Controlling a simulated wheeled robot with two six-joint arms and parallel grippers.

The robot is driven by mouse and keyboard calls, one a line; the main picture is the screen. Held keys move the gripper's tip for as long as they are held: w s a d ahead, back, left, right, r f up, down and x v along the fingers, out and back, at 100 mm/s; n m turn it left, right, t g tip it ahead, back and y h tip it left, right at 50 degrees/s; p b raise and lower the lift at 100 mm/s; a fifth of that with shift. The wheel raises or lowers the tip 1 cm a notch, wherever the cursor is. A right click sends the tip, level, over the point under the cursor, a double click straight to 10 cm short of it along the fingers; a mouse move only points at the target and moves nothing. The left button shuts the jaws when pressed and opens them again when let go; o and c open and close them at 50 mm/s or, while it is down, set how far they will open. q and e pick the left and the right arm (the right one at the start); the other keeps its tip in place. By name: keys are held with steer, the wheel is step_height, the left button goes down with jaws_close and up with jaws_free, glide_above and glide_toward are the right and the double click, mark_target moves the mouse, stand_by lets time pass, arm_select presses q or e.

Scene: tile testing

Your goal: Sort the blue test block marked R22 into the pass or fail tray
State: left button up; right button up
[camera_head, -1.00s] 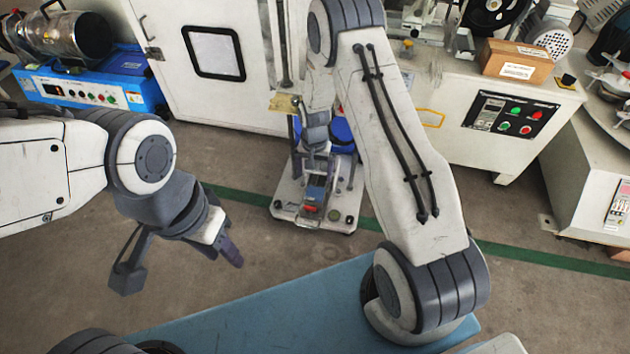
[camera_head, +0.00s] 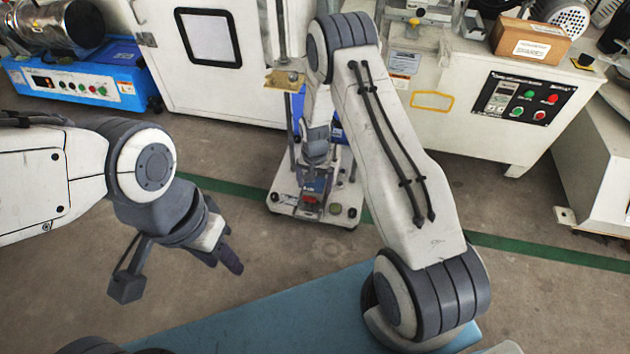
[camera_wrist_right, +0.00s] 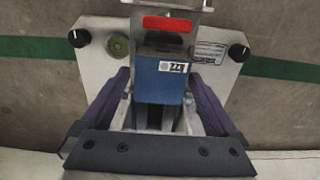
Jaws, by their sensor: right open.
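The blue block (camera_wrist_right: 160,80) carries a white label that appears to read R22. It sits in the test machine (camera_wrist_right: 226,70), below a red part, in the right wrist view. My right gripper (camera_wrist_right: 163,98) is open, its purple fingers on either side of the block with gaps visible. In the head view the block (camera_head: 314,186) is small and partly hidden by my right wrist, above the machine's base (camera_head: 340,212). My left gripper (camera_head: 226,258) hangs at the left over the floor, away from the block; its finger opening is unclear. I see no pass or fail tray.
A blue table surface (camera_head: 270,315) lies at the bottom of the head view. A white cabinet (camera_head: 215,85) stands behind the test machine. A control cabinet (camera_head: 455,110) with a cardboard box (camera_head: 530,42) is at the back right. A blue instrument (camera_head: 85,80) is at the left.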

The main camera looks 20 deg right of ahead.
mark_target(315, 184)
steer(key=c, duration=1.1)
steer(key=shift+r+p, duration=3.5)
steer(key=shift+r, duration=0.1)
